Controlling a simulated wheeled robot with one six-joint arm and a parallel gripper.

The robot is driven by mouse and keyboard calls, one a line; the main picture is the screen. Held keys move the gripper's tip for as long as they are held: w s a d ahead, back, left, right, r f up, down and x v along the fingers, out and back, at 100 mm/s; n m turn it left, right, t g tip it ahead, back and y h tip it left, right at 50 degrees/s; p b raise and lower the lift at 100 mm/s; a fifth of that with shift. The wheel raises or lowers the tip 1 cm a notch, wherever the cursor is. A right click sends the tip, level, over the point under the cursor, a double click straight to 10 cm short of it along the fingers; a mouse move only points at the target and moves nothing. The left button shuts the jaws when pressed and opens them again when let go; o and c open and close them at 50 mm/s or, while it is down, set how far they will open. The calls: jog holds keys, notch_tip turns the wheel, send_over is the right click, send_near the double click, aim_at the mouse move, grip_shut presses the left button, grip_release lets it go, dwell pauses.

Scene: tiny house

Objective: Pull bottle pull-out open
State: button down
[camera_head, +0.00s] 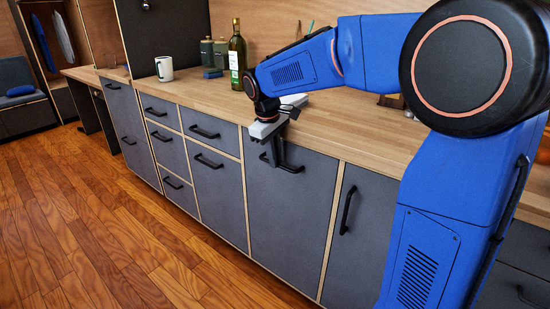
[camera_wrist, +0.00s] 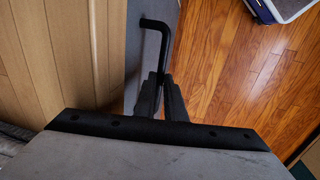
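A grey cabinet front (camera_head: 287,225) with a black horizontal handle (camera_head: 290,168) sits under the wooden counter. It looks flush with its neighbours. No label shows whether it is the bottle pull-out. My gripper (camera_head: 273,155) reaches down past the counter edge to this handle, near its left part. In the wrist view the handle (camera_wrist: 165,45) runs in between the fingertips of my gripper (camera_wrist: 162,82). The fingers are close together, with about the bar's width between them. The fingers hide part of the handle.
The counter (camera_head: 345,130) overhangs close to my gripper. A green bottle (camera_head: 237,62) and a white mug (camera_head: 164,68) stand on it. A narrow front with a vertical handle (camera_head: 347,211) is to the right, drawers to the left. The wooden floor (camera_head: 110,225) in front is clear.

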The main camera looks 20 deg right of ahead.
jog(key=s+a, duration=1.1)
jog(key=a, duration=0.4)
jog(key=s+a, duration=1.1)
jog(key=a, duration=0.4)
jog(key=shift+s+a, duration=0.15)
jog(key=shift+a, duration=0.25)
jog(key=c, duration=2.1)
grip_release()
notch_tip(320, 180, up, 17)
jog(key=s+a, duration=0.2)
jog(key=shift+a, duration=0.35)
jog(key=shift+d, duration=0.1)
